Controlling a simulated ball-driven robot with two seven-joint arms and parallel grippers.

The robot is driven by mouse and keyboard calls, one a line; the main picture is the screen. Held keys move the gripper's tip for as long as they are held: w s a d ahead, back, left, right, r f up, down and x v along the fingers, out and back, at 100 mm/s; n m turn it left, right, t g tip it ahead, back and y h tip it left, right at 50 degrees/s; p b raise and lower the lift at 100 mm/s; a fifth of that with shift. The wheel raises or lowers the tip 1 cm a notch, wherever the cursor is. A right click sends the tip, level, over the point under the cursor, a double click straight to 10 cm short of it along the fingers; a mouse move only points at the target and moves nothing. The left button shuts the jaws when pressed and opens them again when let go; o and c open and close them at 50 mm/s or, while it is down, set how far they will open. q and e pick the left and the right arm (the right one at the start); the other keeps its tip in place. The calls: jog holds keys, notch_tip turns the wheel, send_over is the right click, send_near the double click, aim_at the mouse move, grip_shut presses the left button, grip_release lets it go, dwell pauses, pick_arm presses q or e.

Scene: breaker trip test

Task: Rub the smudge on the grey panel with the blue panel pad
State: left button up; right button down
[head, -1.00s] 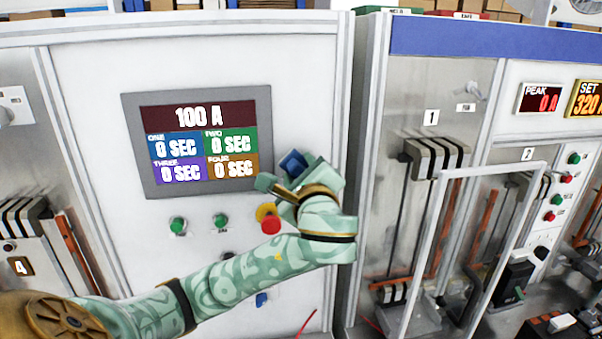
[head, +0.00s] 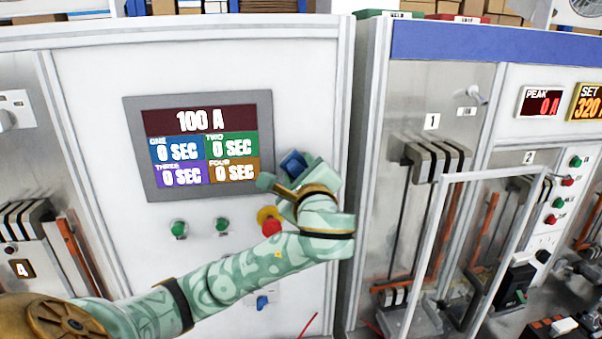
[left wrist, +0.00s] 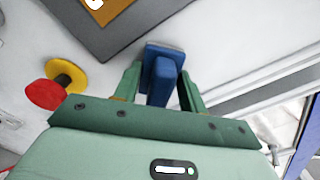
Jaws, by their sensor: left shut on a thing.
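My left gripper (head: 284,178) is shut on the blue panel pad (head: 293,162), right of the display's lower corner. In the left wrist view the pad (left wrist: 164,58) sticks out between the two green fingers (left wrist: 160,88), its flat plate facing the pale grey panel (left wrist: 220,45). The plate is at or very close to the panel surface; I cannot tell whether it touches. The grey panel (head: 305,60) fills the middle of the head view. I see no smudge in either view; the pad and gripper cover part of the panel. My right gripper is not in view.
A display (head: 200,145) reading 100 A is left of the gripper. A red stop button (head: 271,227) on a yellow collar sits just below it, beside green buttons (head: 221,225). A breaker bay with a framed clear door (head: 425,235) stands to the right.

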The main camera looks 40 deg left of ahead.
pick_arm(q)
jog(key=shift+w+a, duration=0.15)
jog(key=shift+w, duration=0.1)
jog(key=shift+w+d+r+p, duration=0.1)
jog(key=shift+w+d+p, duration=0.1)
jog(key=shift+d+p, duration=0.1)
jog(key=shift+s+a+p, duration=0.3)
jog(key=shift+a+p, duration=0.1)
jog(key=shift+p, duration=1.3)
jog(key=shift+d, duration=0.15)
